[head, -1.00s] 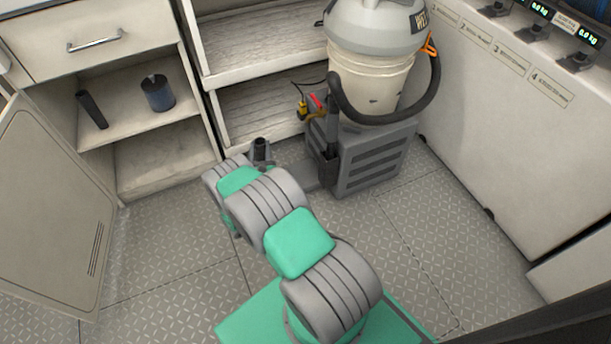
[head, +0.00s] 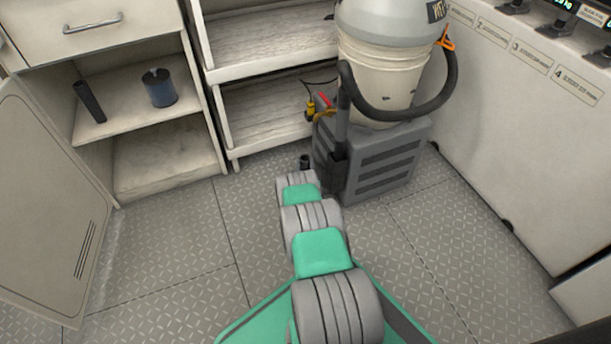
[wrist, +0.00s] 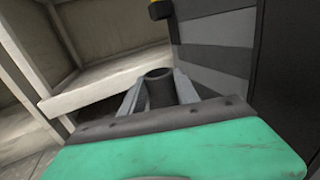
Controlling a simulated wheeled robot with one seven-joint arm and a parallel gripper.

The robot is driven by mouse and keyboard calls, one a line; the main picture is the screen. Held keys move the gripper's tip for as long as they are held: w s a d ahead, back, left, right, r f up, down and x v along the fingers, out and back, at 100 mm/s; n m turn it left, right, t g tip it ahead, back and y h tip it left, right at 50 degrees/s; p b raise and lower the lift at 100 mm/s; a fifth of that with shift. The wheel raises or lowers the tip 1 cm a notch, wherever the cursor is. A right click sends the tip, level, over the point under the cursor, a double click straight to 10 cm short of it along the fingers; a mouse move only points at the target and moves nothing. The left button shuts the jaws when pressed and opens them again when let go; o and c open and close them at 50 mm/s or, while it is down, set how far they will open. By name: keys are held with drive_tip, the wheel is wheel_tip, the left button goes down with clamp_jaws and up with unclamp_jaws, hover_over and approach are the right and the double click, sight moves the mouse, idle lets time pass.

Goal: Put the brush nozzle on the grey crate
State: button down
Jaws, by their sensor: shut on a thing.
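The brush nozzle (wrist: 160,90), a dark piece with a round hollow neck, is held between the fingers of my gripper (wrist: 158,82). Its lower part is hidden behind the gripper's body. In the head view the dark top of the nozzle (head: 305,161) shows just beyond my arm; the fingers are hidden there. The grey crate (head: 385,168) stands on the floor to the right of the nozzle, with slatted sides. It also fills the right of the wrist view (wrist: 215,45). The nozzle appears beside the crate, not on it.
A vacuum (head: 383,75) with a black hose (head: 440,105) takes up much of the crate's top. A yellow-handled tool (head: 310,108) is near the crate's left. White shelving (head: 265,115) stands behind. The floor at left is clear.

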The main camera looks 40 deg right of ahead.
sight(305, 168)
drive_tip(key=shift+w+d+f+b, duration=0.15)
drive_tip(key=shift+f+b, duration=0.3)
drive_tip(key=shift+f, duration=0.45)
drive_tip(key=shift+d+f+b, duration=0.1)
drive_tip(key=shift+f+b, duration=0.3)
drive_tip(key=shift+f, duration=0.45)
drive_tip(key=shift+f, duration=0.2)
drive_tip(key=c, duration=0.9)
unclamp_jaws()
drive_tip(key=shift+r, duration=0.1)
